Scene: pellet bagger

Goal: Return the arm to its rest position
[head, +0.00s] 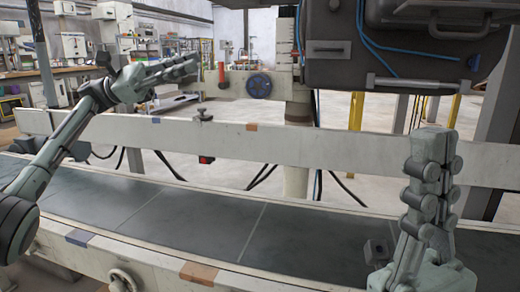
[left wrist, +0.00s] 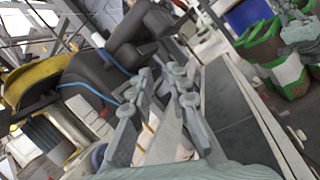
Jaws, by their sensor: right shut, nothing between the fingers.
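My left gripper (head: 192,66) is raised above the far rail at the upper left in the head view, pointing right. In the left wrist view its fingers (left wrist: 162,76) stand apart with a gap between them, and nothing is held. My right gripper (head: 436,140) is at the lower right in the head view. It points up, its fingers are closed together, and it holds nothing. Its arm hides part of the belt's right end.
A dark conveyor belt (head: 200,215) runs across the front between a far rail (head: 270,143) and a near rail (head: 140,262). A large dark machine housing (head: 345,50) hangs at the upper right. Green-and-white sacks (left wrist: 284,68) stand beyond the belt in the left wrist view.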

